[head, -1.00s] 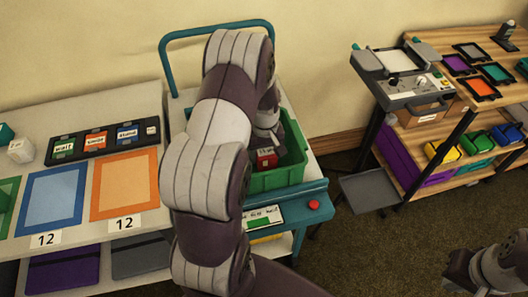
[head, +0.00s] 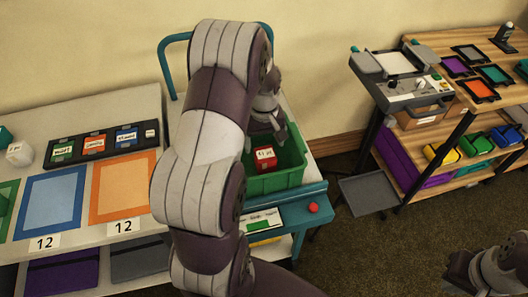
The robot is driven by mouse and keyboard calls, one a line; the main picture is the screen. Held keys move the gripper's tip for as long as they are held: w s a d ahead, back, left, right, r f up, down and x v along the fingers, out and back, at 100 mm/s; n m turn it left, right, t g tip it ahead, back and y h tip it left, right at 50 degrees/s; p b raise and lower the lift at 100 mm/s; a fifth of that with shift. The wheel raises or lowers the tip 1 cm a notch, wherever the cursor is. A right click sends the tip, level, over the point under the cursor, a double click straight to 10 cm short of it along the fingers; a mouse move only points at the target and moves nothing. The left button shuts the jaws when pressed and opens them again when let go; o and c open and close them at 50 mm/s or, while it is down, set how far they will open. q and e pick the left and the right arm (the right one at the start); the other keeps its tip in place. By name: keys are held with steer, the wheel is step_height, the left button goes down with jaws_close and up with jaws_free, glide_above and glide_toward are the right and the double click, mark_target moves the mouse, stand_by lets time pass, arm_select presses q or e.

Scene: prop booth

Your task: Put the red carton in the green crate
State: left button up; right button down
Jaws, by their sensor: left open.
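The red carton (head: 265,159), with a white label on its top, sits inside the green crate (head: 281,180), towards the left part that shows. The crate stands on a teal-edged cart, and my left arm hides its left side. My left gripper (head: 267,133) is open just above and behind the carton, and appears apart from it. Its fingertips are small and partly hidden. My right gripper (head: 456,274) is at the lower right edge, far from the crate; its jaws are too unclear to read.
The cart has a teal handle (head: 172,66) at the back and a red button (head: 313,208) at its front corner. A table with blue (head: 50,200) and orange (head: 122,186) mats stands left. A wooden shelf with trays and bins (head: 443,153) stands right, beyond open floor.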

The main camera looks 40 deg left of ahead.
mark_target(267, 153)
arm_select(q)
step_height(267, 153, up, 5)
steer(key=shift+r, duration=0.1)
steer(key=shift+s+d+r+m, duration=0.15)
steer(key=shift+d+r+m, duration=0.15)
steer(key=shift+d, duration=0.35)
steer(key=s+d+m+t, duration=0.1)
steer(key=s+d+m, duration=0.8)
steer(key=d, duration=0.5)
steer(key=shift+s+m, duration=0.4)
steer(key=shift+s, duration=0.3)
